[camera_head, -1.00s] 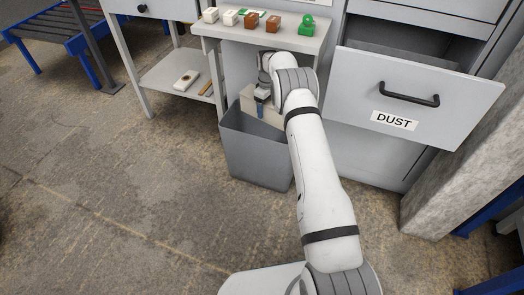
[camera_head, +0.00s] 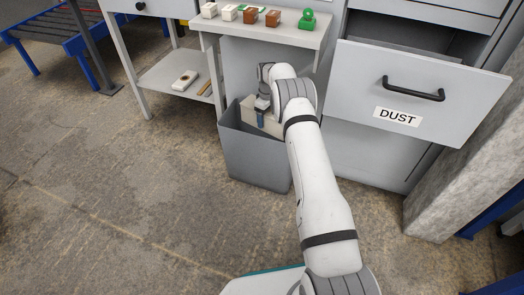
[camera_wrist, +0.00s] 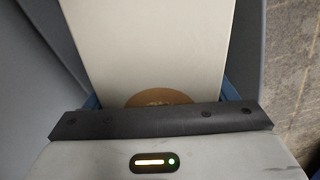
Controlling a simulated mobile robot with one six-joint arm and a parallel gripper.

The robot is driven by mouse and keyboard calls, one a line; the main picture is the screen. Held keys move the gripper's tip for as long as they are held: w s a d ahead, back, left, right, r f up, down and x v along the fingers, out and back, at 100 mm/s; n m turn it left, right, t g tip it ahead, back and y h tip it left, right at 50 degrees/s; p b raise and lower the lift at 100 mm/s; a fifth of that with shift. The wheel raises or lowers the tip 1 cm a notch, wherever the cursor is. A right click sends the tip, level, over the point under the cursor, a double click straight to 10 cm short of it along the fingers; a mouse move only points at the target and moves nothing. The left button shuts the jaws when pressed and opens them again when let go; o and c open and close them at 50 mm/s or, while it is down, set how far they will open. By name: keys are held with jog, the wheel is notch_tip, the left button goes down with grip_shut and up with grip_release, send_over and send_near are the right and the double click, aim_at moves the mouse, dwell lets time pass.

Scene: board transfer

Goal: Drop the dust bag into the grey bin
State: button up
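The dust bag (camera_head: 248,110) is a pale cream block in the mouth of the grey bin (camera_head: 254,160), its lower part hidden behind the bin's rim. In the wrist view the dust bag (camera_wrist: 148,45) fills the middle, with a brown round patch at its near end. My gripper (camera_head: 261,116) points down over the bin. In the wrist view my gripper (camera_wrist: 160,98) has its blue fingers at both sides of the bag and appears shut on it. The bin's grey walls show around the bag there.
An open drawer labelled DUST (camera_head: 425,92) juts out to the right of my arm. A shelf (camera_head: 268,34) with several small blocks and a green object stands behind the bin. A lower shelf (camera_head: 160,82) holds a white item. The floor at left is clear.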

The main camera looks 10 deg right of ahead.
jog(key=o, duration=0.4)
jog(key=shift+o, duration=0.2)
jog(key=shift+r, duration=0.3)
notch_tip(320, 180, up, 6)
jog(key=p, duration=0.4)
jog(key=a+r+m+p, duration=0.25)
jog(key=a+p, duration=0.25)
jog(key=a, duration=0.8)
jog(key=s+r+m+p, duration=0.2)
jog(key=s+m+p, duration=0.2)
jog(key=s+p, duration=0.5)
jog(key=s+d+r+m+p, duration=0.2)
jog(key=s+d+r+p, duration=0.4)
jog(key=s+r, duration=0.5)
notch_tip(320, 180, up, 2)
jog(key=shift+d+p, duration=0.4)
jog(key=shift+d, duration=0.05)
